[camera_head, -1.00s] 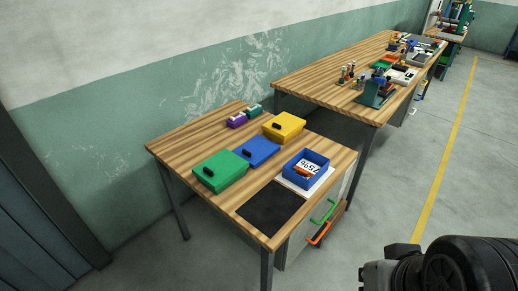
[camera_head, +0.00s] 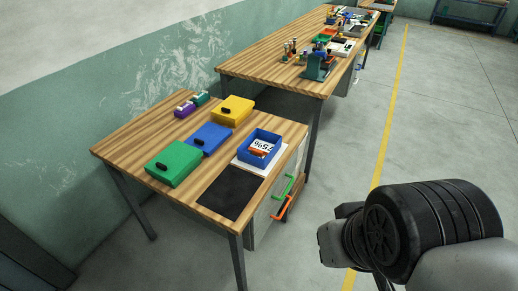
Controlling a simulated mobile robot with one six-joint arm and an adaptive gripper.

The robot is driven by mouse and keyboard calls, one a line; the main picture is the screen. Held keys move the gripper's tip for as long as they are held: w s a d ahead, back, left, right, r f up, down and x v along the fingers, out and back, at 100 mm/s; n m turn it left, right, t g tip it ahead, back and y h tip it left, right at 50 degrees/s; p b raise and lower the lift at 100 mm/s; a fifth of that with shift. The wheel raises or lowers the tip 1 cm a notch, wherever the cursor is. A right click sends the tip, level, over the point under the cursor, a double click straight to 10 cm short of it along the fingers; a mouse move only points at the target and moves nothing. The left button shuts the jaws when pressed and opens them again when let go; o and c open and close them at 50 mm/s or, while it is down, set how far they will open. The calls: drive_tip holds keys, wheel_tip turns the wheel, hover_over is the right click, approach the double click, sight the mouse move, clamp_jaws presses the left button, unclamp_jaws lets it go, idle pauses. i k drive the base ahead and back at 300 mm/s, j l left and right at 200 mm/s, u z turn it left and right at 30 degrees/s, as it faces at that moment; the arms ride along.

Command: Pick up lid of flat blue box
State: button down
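A flat blue box (camera_head: 211,140) with a lid lies on the near wooden table, between a green box and a yellow box. A small black handle (camera_head: 200,142) sits on its lid. The lid appears closed. My arm shows at the lower right, in front of the floor and well apart from the table. My gripper's fingers cannot be made out, so I cannot tell whether it is open or shut.
A cluttered workbench (camera_head: 262,66) stands behind. Floor on the right is clear.

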sight(209, 138)
drive_tip(key=i+j+z, duration=0.15)
drive_tip(key=j, duration=0.3)
drive_tip(key=i+j+z, duration=0.15)
drive_tip(key=i+j, duration=0.15)
drive_tip(key=j, duration=0.15)
drive_tip(key=i+j+z, duration=0.2)
drive_tip(key=j, duration=0.3)
drive_tip(key=i+j+z, duration=0.15)
drive_tip(key=j, duration=0.35)
drive_tip(key=i+j+z, duration=0.15)
drive_tip(key=j, duration=0.35)
drive_tip(key=j+z, duration=0.15)
drive_tip(key=j, duration=0.35)
drive_tip(key=i+j+z, duration=0.15)
drive_tip(key=j, duration=0.4)
